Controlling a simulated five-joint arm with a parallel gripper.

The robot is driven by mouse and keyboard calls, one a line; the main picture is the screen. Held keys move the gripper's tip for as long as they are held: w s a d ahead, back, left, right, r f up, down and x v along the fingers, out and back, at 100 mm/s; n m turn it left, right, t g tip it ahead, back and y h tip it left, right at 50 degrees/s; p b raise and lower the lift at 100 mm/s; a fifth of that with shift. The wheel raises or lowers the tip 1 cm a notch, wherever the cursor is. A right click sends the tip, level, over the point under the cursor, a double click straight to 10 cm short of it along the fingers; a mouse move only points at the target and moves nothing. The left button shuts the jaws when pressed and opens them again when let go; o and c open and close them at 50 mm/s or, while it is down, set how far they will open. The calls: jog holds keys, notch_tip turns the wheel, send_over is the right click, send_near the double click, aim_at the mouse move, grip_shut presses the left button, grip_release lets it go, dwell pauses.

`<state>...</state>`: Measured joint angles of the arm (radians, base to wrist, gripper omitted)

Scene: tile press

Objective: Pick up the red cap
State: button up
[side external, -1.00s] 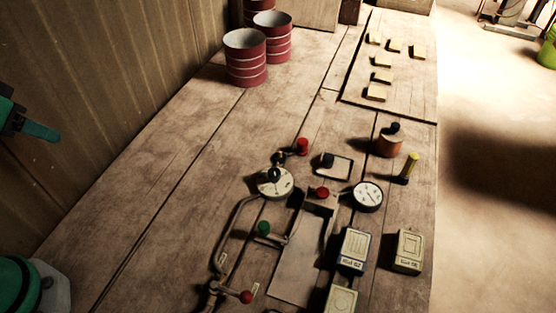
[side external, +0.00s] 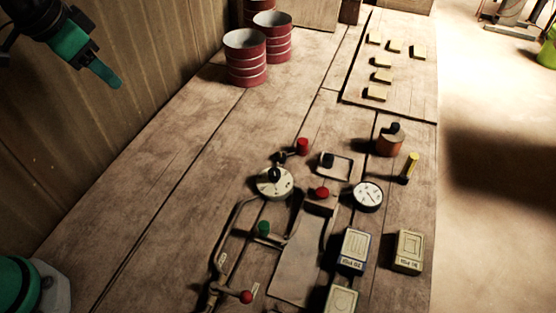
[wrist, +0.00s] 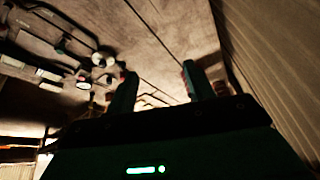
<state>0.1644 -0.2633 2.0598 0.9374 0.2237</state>
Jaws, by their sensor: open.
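Several small red parts are on the bench, and I cannot tell for sure which is the red cap. One red cap-like piece (side external: 302,146) is beside the round white dial, at the end of a dark stem. Another red piece (side external: 321,192) sits at the head of the flat rectangular plate. A red ball knob (side external: 246,297) ends a lever at the front. My gripper (side external: 104,73) is at the upper left, over the bench's wall side, far from all of them. In the wrist view my gripper (wrist: 159,80) has its two fingers apart with nothing between them.
A white dial (side external: 274,183), a gauge (side external: 368,196), a green knob (side external: 263,228) and bent metal rods crowd the front. Boxes (side external: 408,251) stand at right. Red-banded cans (side external: 245,58) stand by the wall. The bench's left-middle is clear.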

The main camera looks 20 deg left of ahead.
jog(key=w+d+f+m, duration=0.2)
jog(key=w+d+m, duration=0.1)
jog(key=w+d, duration=0.5)
jog(key=m+g, duration=0.3)
jog(key=m, duration=0.5)
send_near(301, 141)
jog(key=f, duration=0.1)
jog(key=shift+w+d+f, duration=0.1)
jog(key=shift+w+f, duration=0.1)
jog(key=shift+f, duration=1.1)
jog(key=shift+w+d+f, duration=0.1)
jog(key=shift+w+f, duration=0.1)
jog(key=shift+f, duration=1.15)
jog(key=shift+w+d+f, duration=0.1)
jog(key=shift+w+f, duration=0.1)
jog(key=shift+f, duration=1.1)
jog(key=c, duration=1)
